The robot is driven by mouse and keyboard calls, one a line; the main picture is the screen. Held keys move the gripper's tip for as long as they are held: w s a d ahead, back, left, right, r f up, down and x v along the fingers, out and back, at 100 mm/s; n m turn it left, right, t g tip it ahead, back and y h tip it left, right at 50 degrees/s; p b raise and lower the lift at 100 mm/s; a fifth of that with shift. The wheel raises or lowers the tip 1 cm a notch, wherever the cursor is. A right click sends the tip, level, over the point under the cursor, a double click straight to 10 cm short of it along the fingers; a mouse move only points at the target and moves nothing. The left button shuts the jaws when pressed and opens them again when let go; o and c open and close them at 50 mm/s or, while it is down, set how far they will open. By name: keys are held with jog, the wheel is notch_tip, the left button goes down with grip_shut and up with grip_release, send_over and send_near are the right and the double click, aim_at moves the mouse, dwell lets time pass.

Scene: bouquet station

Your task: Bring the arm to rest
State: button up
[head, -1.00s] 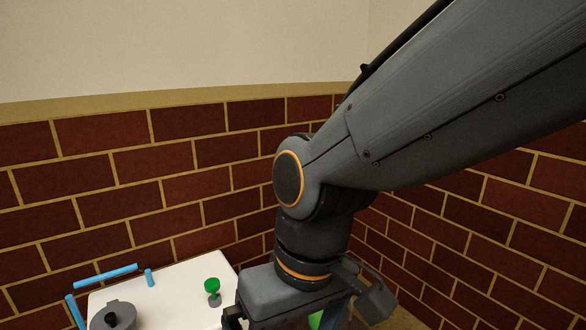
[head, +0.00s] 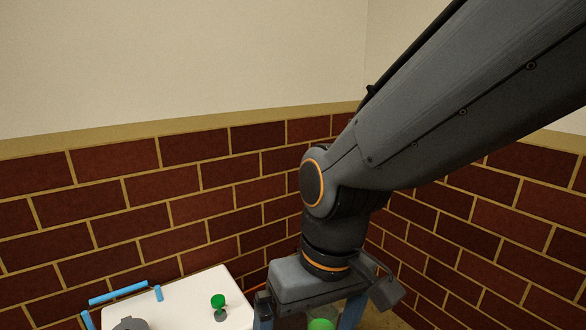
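My arm comes in from the upper right of the head view and hangs down to my gripper (head: 308,318) at the bottom edge. Its two fingers stand wide apart, so it looks open. The fingertips are cut off by the frame. A round green thing (head: 321,324) shows low between the fingers, apart from both. What it belongs to is cut off, and I cannot tell how far below the gripper it is.
A white tabletop (head: 185,295) lies at the lower left. On it are a green-topped grey item (head: 219,306), a grey lidded pot (head: 131,325), cut off below, and blue bars (head: 118,292) along its edge. Brick walls (head: 165,215) meet in a corner behind my arm.

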jog(key=d+r+m+p, duration=0.2)
jog(key=d+r+p, duration=0.6)
jog(key=r+p, duration=0.3)
jog(key=s+d+r+m+h+p, duration=0.1)
jog(key=d+r+m+p, duration=0.1)
jog(key=d+r+p, duration=0.7)
jog(key=r+p, duration=0.1)
jog(key=p, duration=0.6)
jog(key=shift+s+r+m+h+p, duration=0.3)
jog(key=shift+r+m, duration=0.05)
jog(key=shift+m, duration=0.05)
jog(key=shift+d, duration=0.1)
